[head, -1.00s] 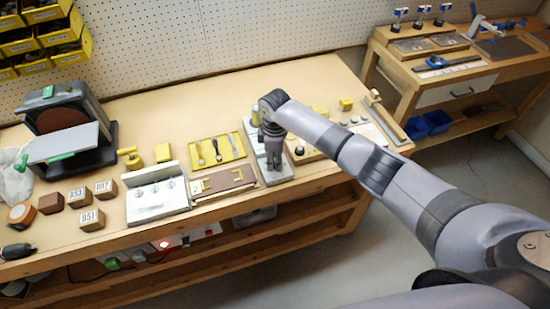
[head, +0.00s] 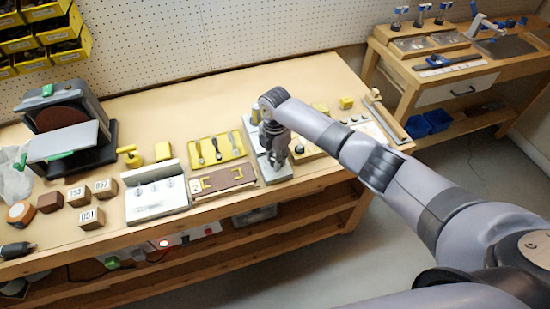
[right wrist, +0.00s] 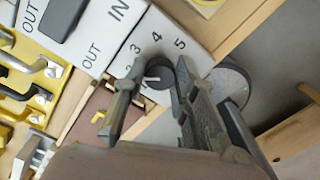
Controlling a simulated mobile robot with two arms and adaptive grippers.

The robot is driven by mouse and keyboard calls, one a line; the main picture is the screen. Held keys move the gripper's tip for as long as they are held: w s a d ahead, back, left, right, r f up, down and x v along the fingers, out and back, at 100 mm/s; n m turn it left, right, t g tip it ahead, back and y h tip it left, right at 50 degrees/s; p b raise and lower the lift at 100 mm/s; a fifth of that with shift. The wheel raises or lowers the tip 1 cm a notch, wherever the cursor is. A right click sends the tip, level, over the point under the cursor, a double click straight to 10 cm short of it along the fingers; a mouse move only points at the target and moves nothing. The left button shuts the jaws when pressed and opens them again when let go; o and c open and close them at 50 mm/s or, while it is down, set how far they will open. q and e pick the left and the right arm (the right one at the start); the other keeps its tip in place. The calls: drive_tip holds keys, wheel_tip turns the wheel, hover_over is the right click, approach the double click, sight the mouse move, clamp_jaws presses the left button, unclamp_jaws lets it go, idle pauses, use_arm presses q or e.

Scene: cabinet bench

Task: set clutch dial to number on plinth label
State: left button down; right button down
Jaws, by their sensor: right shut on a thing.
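The clutch dial (right wrist: 158,72) is a small dark round knob with a pale mark, on a white panel (right wrist: 205,62). Printed numbers, 3, 4 and 5 clearest, curve around it. My right gripper (right wrist: 157,78) is shut on the dial, one finger on either side; the fingers hide part of it and some of the scale. In the head view my right gripper (head: 274,162) points down at the white-and-grey unit (head: 277,176) on the bench's front edge. A small white label (head: 196,187), perhaps reading 2, stands left of it. My left gripper is not in view.
A brown board (head: 228,178) and a yellow tool tray (head: 203,143) lie left of the unit. Several numbered wooden blocks (head: 91,217) and a disc sander (head: 70,115) stand farther left. Wooden boards with small parts lie to the right. The bench's back middle is clear.

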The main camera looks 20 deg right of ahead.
drive_tip(key=shift+n, duration=0.6)
drive_tip(key=c, duration=1.3)
unclamp_jaws()
wheel_tip(320, 180, up, 12)
